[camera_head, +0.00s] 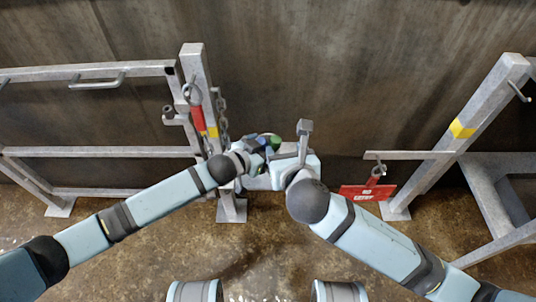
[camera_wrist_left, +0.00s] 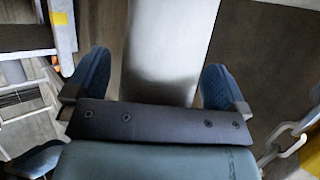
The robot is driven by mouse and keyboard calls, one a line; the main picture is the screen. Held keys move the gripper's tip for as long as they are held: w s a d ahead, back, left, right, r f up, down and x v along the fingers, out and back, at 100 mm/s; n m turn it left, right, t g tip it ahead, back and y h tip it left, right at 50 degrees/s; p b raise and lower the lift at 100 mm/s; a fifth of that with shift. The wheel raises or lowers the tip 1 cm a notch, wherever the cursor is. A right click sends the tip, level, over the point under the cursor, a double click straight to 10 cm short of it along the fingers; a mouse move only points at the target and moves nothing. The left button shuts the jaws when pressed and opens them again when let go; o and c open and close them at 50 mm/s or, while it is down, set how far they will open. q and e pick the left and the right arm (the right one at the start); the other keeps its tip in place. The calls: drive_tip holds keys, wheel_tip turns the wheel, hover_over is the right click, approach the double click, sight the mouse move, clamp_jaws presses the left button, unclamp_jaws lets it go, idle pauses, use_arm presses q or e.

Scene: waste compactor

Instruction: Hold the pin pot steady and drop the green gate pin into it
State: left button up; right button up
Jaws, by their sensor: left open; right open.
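A small green piece (camera_head: 275,142), which may be the green gate pin, shows between my two hands in the head view. A dark blue piece is beside it; I cannot tell whether it is the pin pot or a finger pad. My right gripper (camera_head: 293,146) is open, just right of the green piece. My left gripper (camera_head: 256,157) is just left of it, partly hidden. In the left wrist view, my left gripper (camera_wrist_left: 155,82) is open, its dark blue pads wide apart, with a grey metal surface (camera_wrist_left: 165,45) beyond them. No pin pot is clearly visible.
A grey gate frame (camera_head: 100,152) stands left, with a post, a red hanging pin (camera_head: 198,118) and a chain (camera_head: 221,115). The chain also shows in the left wrist view (camera_wrist_left: 285,145). A grey frame (camera_head: 455,135) with a red tag (camera_head: 367,192) stands right.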

use_arm(q)
drive_tip(key=v, duration=1.1)
drive_tip(key=shift+s+a+r, duration=0.2)
drive_tip(key=shift+s+a, duration=0.05)
drive_tip(key=shift+a, duration=0.05)
